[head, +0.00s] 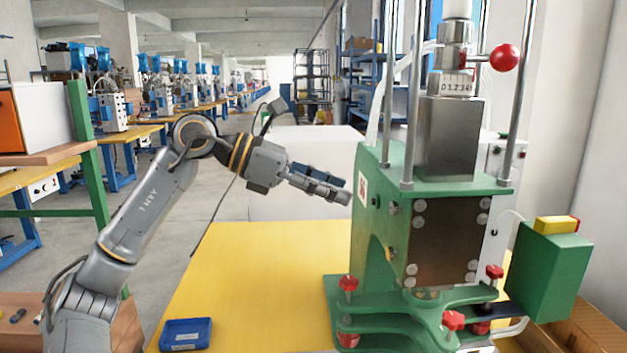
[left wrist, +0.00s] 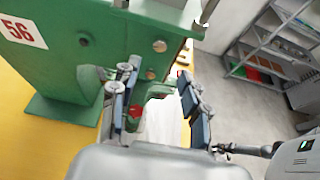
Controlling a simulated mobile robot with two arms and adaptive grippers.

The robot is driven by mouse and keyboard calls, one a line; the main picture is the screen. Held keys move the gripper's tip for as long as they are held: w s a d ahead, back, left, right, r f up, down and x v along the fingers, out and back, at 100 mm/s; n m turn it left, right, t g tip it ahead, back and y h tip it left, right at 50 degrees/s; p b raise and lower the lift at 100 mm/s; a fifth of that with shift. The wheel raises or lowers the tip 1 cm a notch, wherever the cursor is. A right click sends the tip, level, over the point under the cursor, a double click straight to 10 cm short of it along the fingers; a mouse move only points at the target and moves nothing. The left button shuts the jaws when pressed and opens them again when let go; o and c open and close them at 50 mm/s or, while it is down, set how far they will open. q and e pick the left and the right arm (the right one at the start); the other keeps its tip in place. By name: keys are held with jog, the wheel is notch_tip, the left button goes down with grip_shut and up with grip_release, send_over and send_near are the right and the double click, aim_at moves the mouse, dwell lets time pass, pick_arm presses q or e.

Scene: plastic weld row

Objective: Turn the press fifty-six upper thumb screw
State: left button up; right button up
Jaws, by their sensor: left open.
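The green press (head: 375,235) stands on the right of the yellow table, with a 56 label (left wrist: 18,30) on its side. Red thumb screws sit low at its front, including an upper left one (head: 348,283) and one below it (head: 348,340). A small red part (left wrist: 135,111) shows between my fingers in the left wrist view; I cannot tell which screw it is. A silver screw head (left wrist: 159,46) and a brass one (left wrist: 150,74) are on the side face. My left gripper (head: 338,189) is open and empty, beside the press's left side, above the red screws. My right gripper is out of view.
A blue tray (head: 186,334) lies at the front left of the yellow table (head: 255,270), whose middle is clear. A green box (head: 550,270) with a yellow top stands right of the press. Metal shelves (left wrist: 275,45) stand beyond the press.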

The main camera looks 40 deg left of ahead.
pick_arm(q)
jog(key=shift+v, duration=1.5)
